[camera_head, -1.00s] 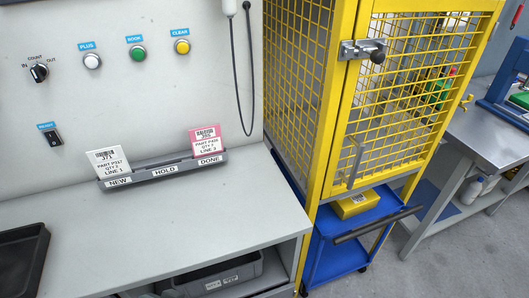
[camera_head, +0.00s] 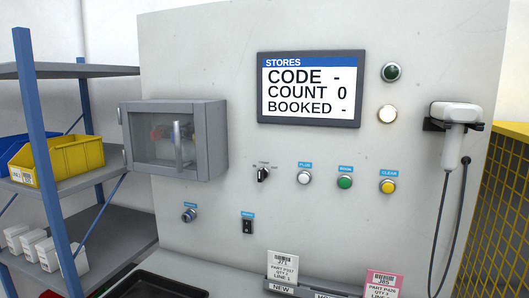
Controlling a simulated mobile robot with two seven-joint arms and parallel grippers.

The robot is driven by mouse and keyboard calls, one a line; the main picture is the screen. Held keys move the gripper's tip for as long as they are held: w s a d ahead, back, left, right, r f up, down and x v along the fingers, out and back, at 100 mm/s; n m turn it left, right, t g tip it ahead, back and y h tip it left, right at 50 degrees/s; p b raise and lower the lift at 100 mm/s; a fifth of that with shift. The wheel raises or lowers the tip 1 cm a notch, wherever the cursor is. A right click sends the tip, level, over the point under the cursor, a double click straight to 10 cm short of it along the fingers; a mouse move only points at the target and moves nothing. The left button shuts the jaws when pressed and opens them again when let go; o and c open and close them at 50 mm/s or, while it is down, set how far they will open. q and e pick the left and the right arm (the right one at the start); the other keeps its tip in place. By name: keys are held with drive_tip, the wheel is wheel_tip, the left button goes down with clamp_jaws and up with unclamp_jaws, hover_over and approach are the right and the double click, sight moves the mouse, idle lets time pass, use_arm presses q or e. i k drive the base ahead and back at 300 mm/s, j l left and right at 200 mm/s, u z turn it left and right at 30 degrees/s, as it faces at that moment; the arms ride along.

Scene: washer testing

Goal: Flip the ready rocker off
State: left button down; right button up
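A small black rocker switch (camera_head: 247,226) sits low on the grey panel, under a small blue label too small to read for certain. It is the only rocker I see, and nothing covers it. Which side is pressed is too small to tell. Neither of my grippers is in view.
A round knob (camera_head: 189,215) sits left of the rocker; a selector (camera_head: 263,174) and white (camera_head: 304,177), green (camera_head: 345,182) and yellow (camera_head: 388,186) buttons sit above. A glazed box (camera_head: 205,140), screen (camera_head: 311,55), scanner (camera_head: 457,115) and card rack (camera_head: 310,283) surround them.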

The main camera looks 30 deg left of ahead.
sight(247, 223)
drive_tip(key=u, duration=0.9)
